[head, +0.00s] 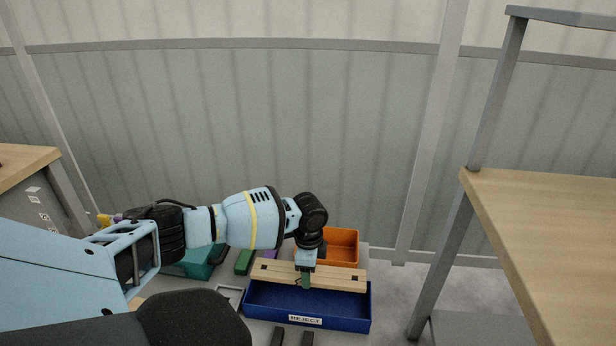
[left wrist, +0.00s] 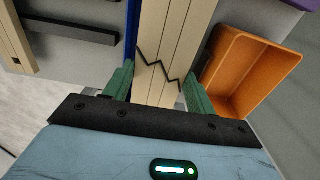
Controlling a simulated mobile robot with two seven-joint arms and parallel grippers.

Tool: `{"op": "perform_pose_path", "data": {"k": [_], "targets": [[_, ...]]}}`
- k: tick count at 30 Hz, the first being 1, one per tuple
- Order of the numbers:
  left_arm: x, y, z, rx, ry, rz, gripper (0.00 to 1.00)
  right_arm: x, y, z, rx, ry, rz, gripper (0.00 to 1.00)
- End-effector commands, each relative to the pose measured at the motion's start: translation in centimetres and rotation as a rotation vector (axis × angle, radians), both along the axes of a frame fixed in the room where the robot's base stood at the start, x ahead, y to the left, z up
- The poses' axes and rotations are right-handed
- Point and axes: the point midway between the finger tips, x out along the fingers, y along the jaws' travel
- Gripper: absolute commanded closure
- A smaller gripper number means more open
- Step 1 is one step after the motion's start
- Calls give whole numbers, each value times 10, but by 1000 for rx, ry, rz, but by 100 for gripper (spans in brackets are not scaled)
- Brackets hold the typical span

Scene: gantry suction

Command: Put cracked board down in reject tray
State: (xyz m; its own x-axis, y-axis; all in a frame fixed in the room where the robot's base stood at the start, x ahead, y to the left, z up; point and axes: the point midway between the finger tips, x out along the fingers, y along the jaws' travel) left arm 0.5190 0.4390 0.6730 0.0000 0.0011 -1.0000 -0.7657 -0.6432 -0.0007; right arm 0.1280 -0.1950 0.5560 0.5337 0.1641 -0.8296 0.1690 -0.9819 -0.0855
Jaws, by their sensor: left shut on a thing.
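The cracked board (left wrist: 163,55) is a pale wooden plank with a black zigzag crack across it. My left gripper (head: 306,280) is shut on it, with green fingers on both sides near the crack in the left wrist view (left wrist: 158,92). In the head view the board (head: 335,279) lies crosswise along the back of the blue reject tray (head: 306,322), which carries a white REJECT label. The board hides the tray's back rim. I cannot tell whether the board touches the tray. The tray's blue edge (left wrist: 131,32) shows beside the board. My right gripper is not in view.
An orange bin (head: 343,238) stands just behind the board. A teal bin (head: 197,264), a green item (head: 244,262) and a grey frame (head: 230,295) lie left of the tray. Two dark bars (head: 278,337) lie in front. A wooden-topped bench (head: 560,230) stands at right.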

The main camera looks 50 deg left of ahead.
Motion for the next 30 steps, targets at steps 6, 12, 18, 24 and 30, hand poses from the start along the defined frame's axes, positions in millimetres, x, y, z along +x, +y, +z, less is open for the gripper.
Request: {"op": "perform_pose_path", "data": {"k": [6,12,18,24,30], "targets": [[0,0,-18,-1,0,1,72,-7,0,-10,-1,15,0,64],[0,0,-35,-1,0,2,72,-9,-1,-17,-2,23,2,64],[0,0,-51,0,0,1,72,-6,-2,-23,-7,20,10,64],[0,0,-57,0,-1,1,72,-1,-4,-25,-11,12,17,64],[1,0,-57,-1,-2,1,72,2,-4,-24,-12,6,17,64]]}}
